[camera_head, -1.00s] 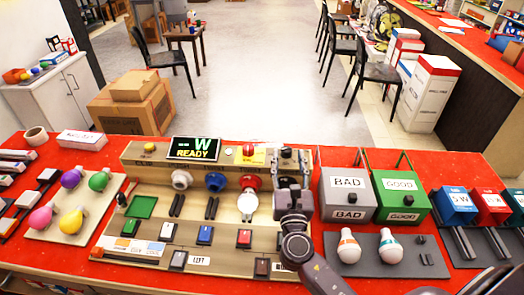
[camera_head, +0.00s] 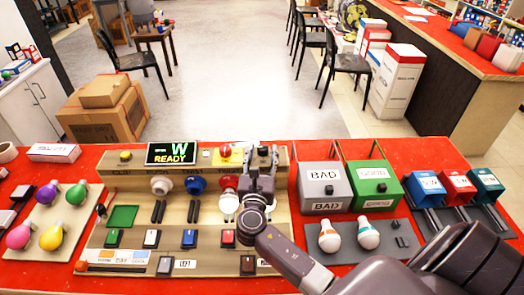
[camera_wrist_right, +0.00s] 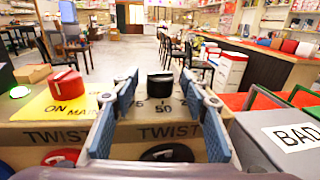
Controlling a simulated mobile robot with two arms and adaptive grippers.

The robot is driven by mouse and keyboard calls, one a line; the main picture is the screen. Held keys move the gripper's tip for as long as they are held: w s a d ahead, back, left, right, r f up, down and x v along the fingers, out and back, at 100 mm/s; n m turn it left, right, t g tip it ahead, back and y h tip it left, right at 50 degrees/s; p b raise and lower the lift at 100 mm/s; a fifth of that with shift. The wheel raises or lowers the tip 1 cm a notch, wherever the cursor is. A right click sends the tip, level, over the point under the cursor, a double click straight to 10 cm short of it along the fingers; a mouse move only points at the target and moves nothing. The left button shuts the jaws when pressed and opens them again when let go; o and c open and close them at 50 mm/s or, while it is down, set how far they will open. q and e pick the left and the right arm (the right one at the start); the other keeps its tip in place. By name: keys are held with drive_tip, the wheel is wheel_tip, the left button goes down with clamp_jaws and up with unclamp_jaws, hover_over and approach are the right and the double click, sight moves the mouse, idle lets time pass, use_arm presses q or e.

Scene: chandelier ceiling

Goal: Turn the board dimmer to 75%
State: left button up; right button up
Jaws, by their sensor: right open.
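The board (camera_head: 210,211) stands on the red table, with a screen (camera_head: 171,153) reading W and READY. The black dimmer knob (camera_head: 263,151) is at its back right. In the right wrist view the knob (camera_wrist_right: 160,86) sits above a scale where 50 and part of another number show. My right gripper (camera_head: 261,168) is open and points at the knob. In the wrist view its blue-padded fingertips (camera_wrist_right: 160,76) stand on either side of the knob, with visible gaps. Whether they reach past its face I cannot tell. My left gripper is not in view.
A red knob (camera_wrist_right: 66,83) on a yellow ON MAIN plate is left of the dimmer. A grey BAD box (camera_head: 322,185) and a green GOOD box (camera_head: 373,183) stand close on the right. Bulb sockets and a white bulb (camera_head: 229,204) sit near the gripper.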

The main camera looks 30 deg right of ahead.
drive_tip(key=shift+d, duration=0.1)
clamp_jaws()
drive_tip(key=shift+s+d+r+n+t+y+p, duration=0.1)
drive_tip(key=shift+d+n+t+y+p, duration=0.1)
drive_tip(key=shift+n+t+y+p, duration=0.9)
drive_tip(key=shift+n+y, duration=0.3)
drive_tip(key=shift+y, duration=0.4)
drive_tip(key=shift+d+n+t+y+b, duration=0.1)
drive_tip(key=shift+n+t+y+b, duration=0.45)
drive_tip(key=shift+y, duration=0.45)
drive_tip(key=shift+d+n+t+y+b, duration=0.1)
drive_tip(key=shift+n+t+y+b, duration=0.15)
drive_tip(key=shift+n+y+b, duration=0.6)
drive_tip(key=shift+y+p, duration=0.3)
drive_tip(key=shift+y, duration=0.35)
